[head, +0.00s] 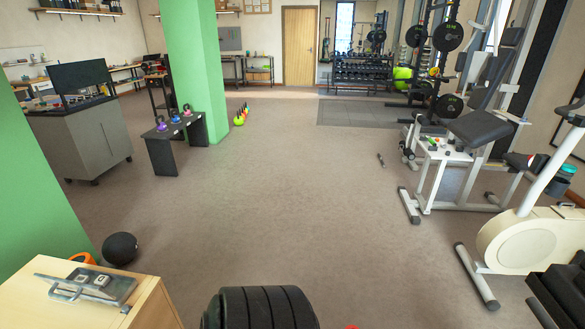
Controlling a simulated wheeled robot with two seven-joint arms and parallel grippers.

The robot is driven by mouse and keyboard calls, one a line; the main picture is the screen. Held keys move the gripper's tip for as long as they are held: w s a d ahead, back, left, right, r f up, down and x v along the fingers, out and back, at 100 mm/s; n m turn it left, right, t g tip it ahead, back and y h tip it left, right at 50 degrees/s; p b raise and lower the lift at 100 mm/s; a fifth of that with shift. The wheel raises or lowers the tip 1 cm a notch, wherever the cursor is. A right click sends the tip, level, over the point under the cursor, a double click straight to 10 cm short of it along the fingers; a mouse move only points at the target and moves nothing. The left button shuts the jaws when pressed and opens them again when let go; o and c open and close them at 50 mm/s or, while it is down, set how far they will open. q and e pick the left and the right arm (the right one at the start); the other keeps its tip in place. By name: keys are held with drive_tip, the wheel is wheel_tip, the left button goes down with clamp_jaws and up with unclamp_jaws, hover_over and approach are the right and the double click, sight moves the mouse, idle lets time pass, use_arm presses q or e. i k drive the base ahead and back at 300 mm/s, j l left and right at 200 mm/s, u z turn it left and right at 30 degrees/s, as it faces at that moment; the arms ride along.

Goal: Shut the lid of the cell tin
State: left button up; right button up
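I cannot pick out the cell tin or its lid with certainty in the head view. Small coloured items, red and green among them, are on the white-framed stand (452,152) at the right, too small to tell apart. A flat grey metal object (92,287) with two small pale square pieces on it lies on a light wooden cabinet (128,309) at the lower left; I cannot tell what it is. Neither of my grippers is in view.
A black ribbed round object (262,308) fills the bottom middle. A black ball (120,249) lies beside the wooden cabinet. A green pillar (195,75) and a dark kettlebell bench (172,146) stand left. An exercise bike (535,240) stands right.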

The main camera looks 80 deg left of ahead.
sight(79, 288)
drive_tip(key=k+l+u, duration=0.1)
drive_tip(key=u, duration=2.5)
drive_tip(key=i+l+u, duration=0.1)
drive_tip(key=u, duration=1.5)
